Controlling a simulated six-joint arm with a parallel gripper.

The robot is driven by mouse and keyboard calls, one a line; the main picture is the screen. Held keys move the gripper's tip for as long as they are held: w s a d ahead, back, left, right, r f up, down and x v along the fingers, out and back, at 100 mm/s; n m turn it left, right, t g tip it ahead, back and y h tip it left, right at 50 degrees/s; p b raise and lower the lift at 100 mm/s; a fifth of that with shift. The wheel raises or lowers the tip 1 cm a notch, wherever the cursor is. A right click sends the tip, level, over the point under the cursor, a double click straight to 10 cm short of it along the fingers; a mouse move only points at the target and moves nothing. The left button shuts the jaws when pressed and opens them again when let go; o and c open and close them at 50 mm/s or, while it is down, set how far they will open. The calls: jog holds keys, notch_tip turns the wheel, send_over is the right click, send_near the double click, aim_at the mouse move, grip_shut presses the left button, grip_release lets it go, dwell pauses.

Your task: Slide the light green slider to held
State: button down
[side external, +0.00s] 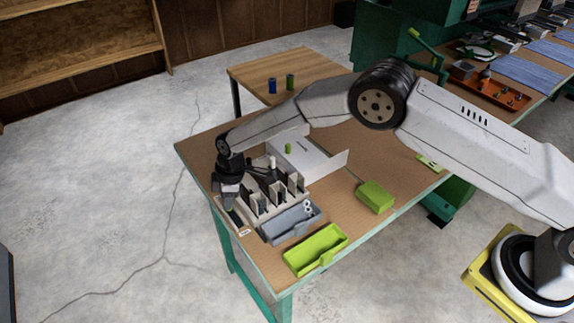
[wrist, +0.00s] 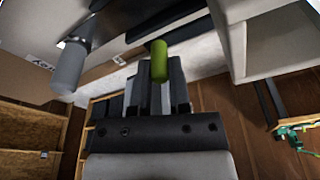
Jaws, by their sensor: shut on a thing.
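My gripper (wrist: 160,85) is shut on the light green slider (wrist: 159,58), a short upright-looking knob whose end shows between the fingers in the wrist view. A grey knob (wrist: 70,68) stands apart to its left on a dark track. In the side external view my gripper (side external: 229,192) points down at the left end of the table, beside the beige slotted rack. The slider is hidden there by the gripper. A dark track (side external: 236,215) with a small white label (side external: 244,232) shows just below the gripper. The label's words are too small to read.
The beige rack (side external: 262,207) stands close to the right of my gripper. A grey bin (side external: 290,222), a green bin (side external: 315,250), a green box (side external: 375,196) and a white tray (side external: 305,155) stand farther right. The table's edge is close on the left.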

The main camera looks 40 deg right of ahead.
jog(key=shift+w, duration=1.5)
jog(key=c, duration=0.6)
grip_release()
jog(key=shift+o, duration=0.2)
jog(key=shift+r, duration=0.1)
jog(key=shift+r, duration=2.9)
jog(key=shift+r, duration=0.1)
jog(key=shift+r, duration=1.9)
